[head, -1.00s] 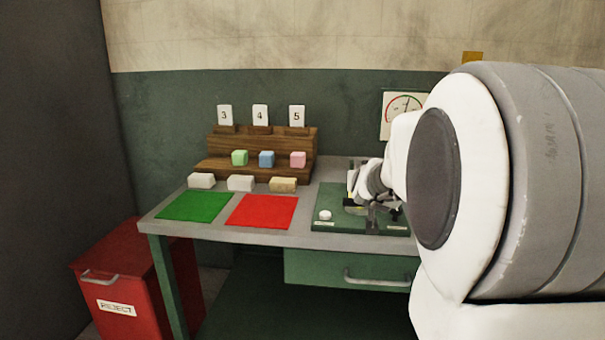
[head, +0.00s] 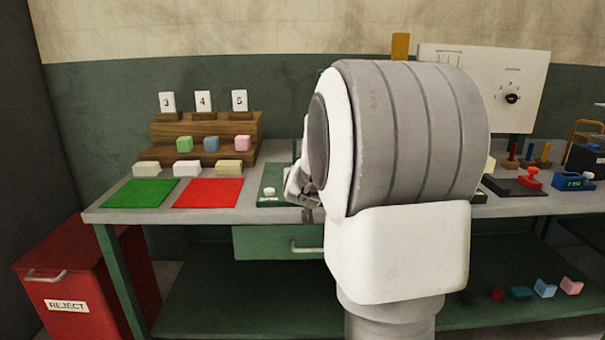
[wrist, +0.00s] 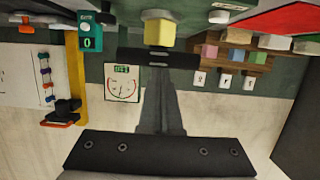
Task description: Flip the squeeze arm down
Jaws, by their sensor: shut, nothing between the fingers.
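In the wrist view, which is upside down, my gripper (wrist: 160,85) shows as dark fingers closed together, with nothing seen between them. A dark crossbar (wrist: 158,60) lies across its tips; I cannot tell whether it is the squeeze arm or whether the fingers touch it. A yellow block with a pale end (wrist: 158,32) is just beyond the bar. In the head view, the green press base (head: 270,200) with a white round part (head: 269,191) stands on the bench. My arm covers most of the press there, so the squeeze arm's position cannot be read.
A wooden rack (head: 240,128) with colored blocks stands left of the press, behind a green mat (head: 140,194) and a red mat (head: 208,193). A teal readout (wrist: 90,38) and a yellow post (wrist: 76,70) are near the gripper.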

